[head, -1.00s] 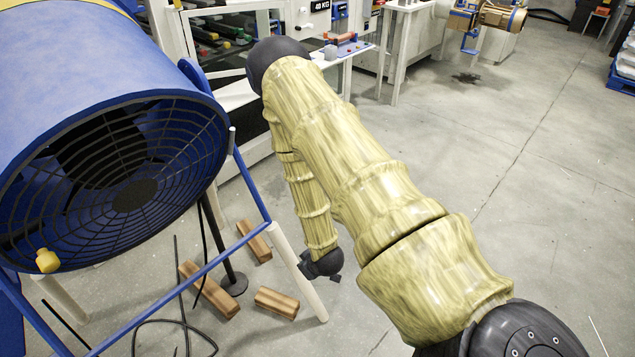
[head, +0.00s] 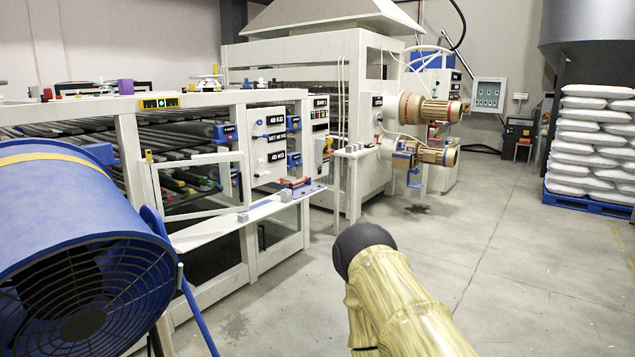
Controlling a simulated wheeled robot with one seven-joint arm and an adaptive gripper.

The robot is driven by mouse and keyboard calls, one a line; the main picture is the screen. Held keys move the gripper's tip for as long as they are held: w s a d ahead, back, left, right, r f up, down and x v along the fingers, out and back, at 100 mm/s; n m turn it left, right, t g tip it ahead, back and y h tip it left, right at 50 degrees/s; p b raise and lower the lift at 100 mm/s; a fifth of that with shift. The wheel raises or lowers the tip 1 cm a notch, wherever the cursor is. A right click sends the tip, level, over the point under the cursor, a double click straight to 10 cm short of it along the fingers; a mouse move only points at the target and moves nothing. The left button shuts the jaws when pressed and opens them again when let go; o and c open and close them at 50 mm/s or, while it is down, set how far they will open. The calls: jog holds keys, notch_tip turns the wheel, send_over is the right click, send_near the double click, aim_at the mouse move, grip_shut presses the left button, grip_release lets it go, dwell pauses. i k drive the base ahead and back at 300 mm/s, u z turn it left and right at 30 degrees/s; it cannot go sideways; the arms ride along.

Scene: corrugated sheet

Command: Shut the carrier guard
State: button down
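What I take to be the carrier guard (head: 205,217) is a white-framed clear panel on the front of the long white machine, left of centre in the head view. Its frame looks angled out from the machine's front. Dark rollers and coloured parts show through it and behind it. How far it stands open I cannot tell. My arm, with a yellow-green streaked cover and a black joint, rises at the bottom centre. It is well to the right of the guard and apart from it in the picture. My gripper is not in view.
A large blue fan (head: 75,240) fills the left foreground, partly before the machine. A white ledge (head: 225,229) with small blocks runs below the guard. Motors (head: 425,153) jut out from the machine's right end. Sacks (head: 590,150) are stacked at far right. The floor (head: 500,260) right of centre is clear.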

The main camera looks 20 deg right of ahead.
aim_at(233, 156)
jog(key=z, duration=0.75)
jog(key=i, duration=0.6)
jog(key=z, duration=0.6)
jog(key=i, duration=1.5)
jog(key=u, duration=1)
jog(key=i, duration=1.1)
jog(key=u, duration=1)
